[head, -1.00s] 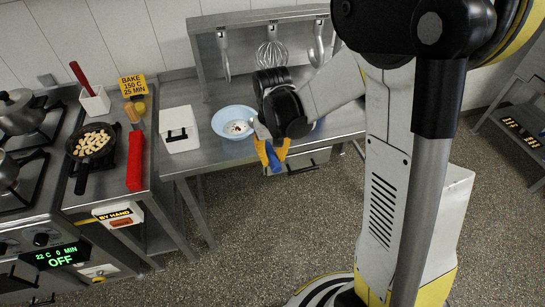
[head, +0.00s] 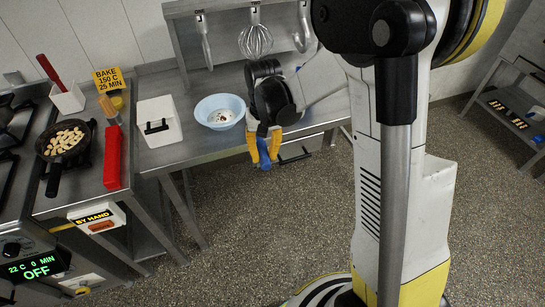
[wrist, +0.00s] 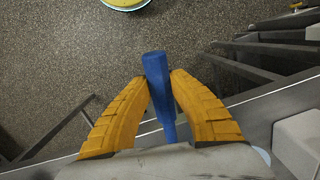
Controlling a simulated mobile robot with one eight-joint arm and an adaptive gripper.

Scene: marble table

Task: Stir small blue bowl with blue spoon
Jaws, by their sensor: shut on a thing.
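A light blue bowl (head: 220,103) stands on the steel table (head: 165,160), with white and dark bits inside. My gripper (head: 264,150) is to its right and nearer the table's front edge, with its yellow fingers pointing down. It is shut on a blue spoon (head: 265,163), whose blue handle also shows between the fingers in the wrist view (wrist: 158,80). The spoon's bowl end is hidden, so I cannot tell where it points. The spoon shows apart from the light blue bowl.
A white box (head: 159,122) stands left of the bowl. A whisk (head: 255,38) and other utensils hang from the rack behind. Open floor lies before the table.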

